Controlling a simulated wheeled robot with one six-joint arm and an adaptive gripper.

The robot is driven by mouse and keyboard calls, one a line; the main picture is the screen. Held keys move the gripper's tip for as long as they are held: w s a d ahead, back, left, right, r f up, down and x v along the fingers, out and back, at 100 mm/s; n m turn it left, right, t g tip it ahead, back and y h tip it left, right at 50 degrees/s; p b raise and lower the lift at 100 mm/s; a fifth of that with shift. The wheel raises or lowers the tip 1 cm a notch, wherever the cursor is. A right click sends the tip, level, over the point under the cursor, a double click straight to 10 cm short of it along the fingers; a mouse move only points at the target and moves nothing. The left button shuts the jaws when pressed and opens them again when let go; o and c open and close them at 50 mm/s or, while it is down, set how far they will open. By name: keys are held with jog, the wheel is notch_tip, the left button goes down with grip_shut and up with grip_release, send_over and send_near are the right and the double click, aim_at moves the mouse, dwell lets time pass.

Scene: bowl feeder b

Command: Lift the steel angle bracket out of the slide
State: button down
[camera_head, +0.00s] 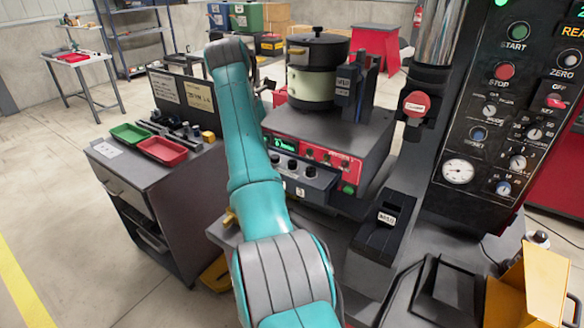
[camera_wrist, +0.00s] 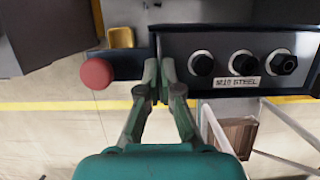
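I cannot make out the steel angle bracket in either view. In the wrist view my gripper (camera_wrist: 159,72) points away from the camera, its two green-grey fingers converging to a narrow gap. Its tips lie against or in front of a dark bar at the left end of a black panel (camera_wrist: 228,40) marked "M10 STEEL", with several dark round fittings. A red ball knob (camera_wrist: 97,74) is on the bar, left of the fingers. Contact and grip are unclear. In the head view my teal arm hides the gripper. I cannot tell which part is the slide.
In the head view a feeder bowl (camera_head: 312,85) stands on a grey-red control unit (camera_head: 318,150). A cart with a green tray (camera_head: 130,133) and a red tray (camera_head: 163,150) stands left. A tall control panel (camera_head: 500,120) is right, a yellow bin (camera_head: 535,285) lower right. Floor is free far left.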

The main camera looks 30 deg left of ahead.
jog(key=shift+r, duration=0.25)
jog(key=shift+r, duration=1.8)
